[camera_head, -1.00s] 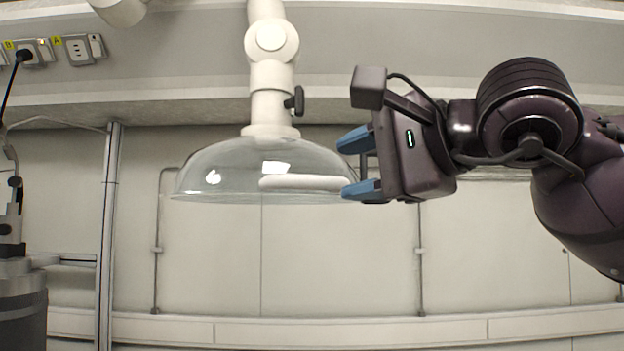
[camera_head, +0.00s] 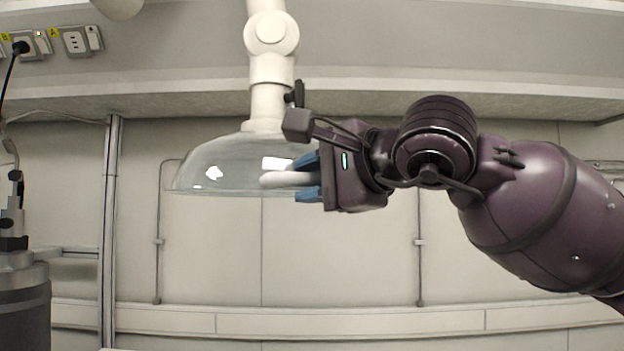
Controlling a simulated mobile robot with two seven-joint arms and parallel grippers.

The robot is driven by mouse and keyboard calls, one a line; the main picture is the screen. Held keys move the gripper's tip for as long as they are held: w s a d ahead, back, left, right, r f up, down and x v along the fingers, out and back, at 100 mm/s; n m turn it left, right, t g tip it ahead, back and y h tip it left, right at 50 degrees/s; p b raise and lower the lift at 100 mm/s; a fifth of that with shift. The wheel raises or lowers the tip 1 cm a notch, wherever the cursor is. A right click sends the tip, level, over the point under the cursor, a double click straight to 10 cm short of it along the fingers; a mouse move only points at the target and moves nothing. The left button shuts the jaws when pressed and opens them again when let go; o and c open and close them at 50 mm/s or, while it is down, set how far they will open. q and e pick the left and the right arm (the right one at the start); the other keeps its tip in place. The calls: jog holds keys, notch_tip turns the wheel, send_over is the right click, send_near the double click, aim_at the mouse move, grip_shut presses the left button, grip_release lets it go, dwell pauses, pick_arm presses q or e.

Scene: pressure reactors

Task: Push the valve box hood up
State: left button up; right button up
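The valve box hood (camera_head: 225,165) is a clear dome hanging under a white jointed arm (camera_head: 270,75). A white bar handle (camera_head: 275,180) shows at its lower right side. My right gripper (camera_head: 307,179) comes in from the right at the hood's rim. Its two blue fingers lie above and below the right end of the handle, with the handle in the narrow gap between them. Whether the fingers press on it cannot be told. The handle's right end is hidden at the gripper. My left gripper is not in view.
A dark knob (camera_head: 298,93) sits on the white arm just above my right gripper. A metal post (camera_head: 110,230) and a dark cylindrical device (camera_head: 24,305) stand at the left. Wall sockets (camera_head: 77,41) are at upper left. The space below the hood is clear.

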grip_shut()
jog(key=shift+r, duration=0.1)
notch_tip(320, 180, up, 12)
jog(key=p, duration=0.3)
jog(key=shift+r+p, duration=0.25)
jog(key=shift+p, duration=0.1)
jog(key=shift+o, duration=1.7)
grip_release()
jog(key=shift+f, duration=0.1)
jog(key=shift+d+f, duration=0.1)
